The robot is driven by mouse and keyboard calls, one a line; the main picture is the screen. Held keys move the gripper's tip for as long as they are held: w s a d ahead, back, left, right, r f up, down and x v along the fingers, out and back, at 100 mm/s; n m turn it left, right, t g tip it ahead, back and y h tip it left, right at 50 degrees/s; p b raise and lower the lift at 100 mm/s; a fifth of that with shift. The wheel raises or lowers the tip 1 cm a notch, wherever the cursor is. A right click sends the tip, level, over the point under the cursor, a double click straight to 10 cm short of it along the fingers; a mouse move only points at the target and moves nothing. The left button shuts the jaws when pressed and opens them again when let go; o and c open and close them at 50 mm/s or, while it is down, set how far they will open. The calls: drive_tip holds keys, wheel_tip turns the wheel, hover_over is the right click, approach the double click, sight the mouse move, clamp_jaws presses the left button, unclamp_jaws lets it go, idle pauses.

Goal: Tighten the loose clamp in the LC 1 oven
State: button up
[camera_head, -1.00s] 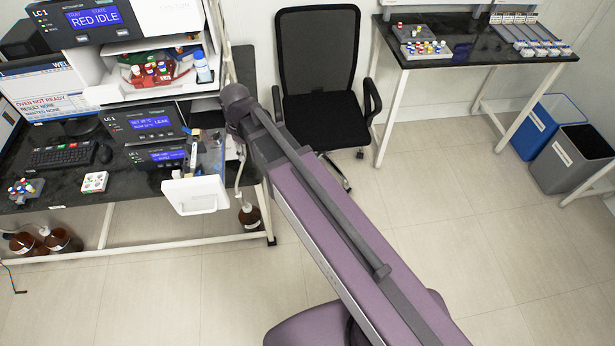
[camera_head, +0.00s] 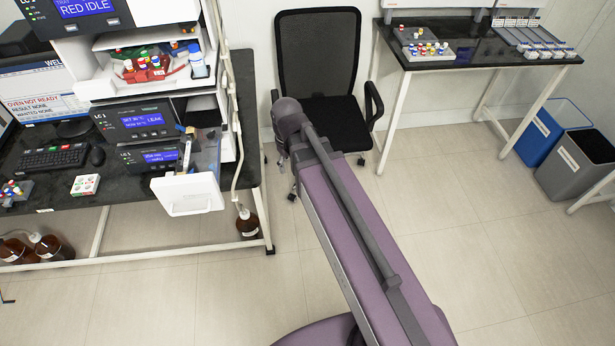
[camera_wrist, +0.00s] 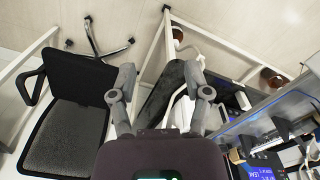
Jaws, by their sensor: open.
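The LC 1 oven is at the left bench in the head view, with its white door (camera_head: 188,194) swung open toward me. A slim upright part with a pale top (camera_head: 188,138) stands in the opening; I cannot make out a clamp. In the wrist view, the dark bench top (camera_wrist: 160,104) lies beyond and between the fingers.
My purple arm crosses the middle of the head view. A black chair (camera_head: 318,60) stands right of the bench and fills the left of the wrist view. Tubing (camera_head: 234,120) hangs along the bench's right end. A brown bottle (camera_head: 247,224) stands below.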

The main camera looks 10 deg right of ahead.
drive_tip(key=s+d+f+m+b, duration=0.2)
drive_tip(key=d+f, duration=0.1)
drive_tip(key=d, duration=0.1)
drive_tip(key=shift+d+m, duration=0.3)
drive_tip(key=shift+d, duration=0.05)
drive_tip(key=d, duration=0.1)
drive_tip(key=s+d+m, duration=0.1)
drive_tip(key=d, duration=0.1)
drive_tip(key=shift+s+m, duration=0.35)
drive_tip(key=shift+m, duration=0.05)
drive_tip(key=shift+d, duration=0.2)
idle(1.6)
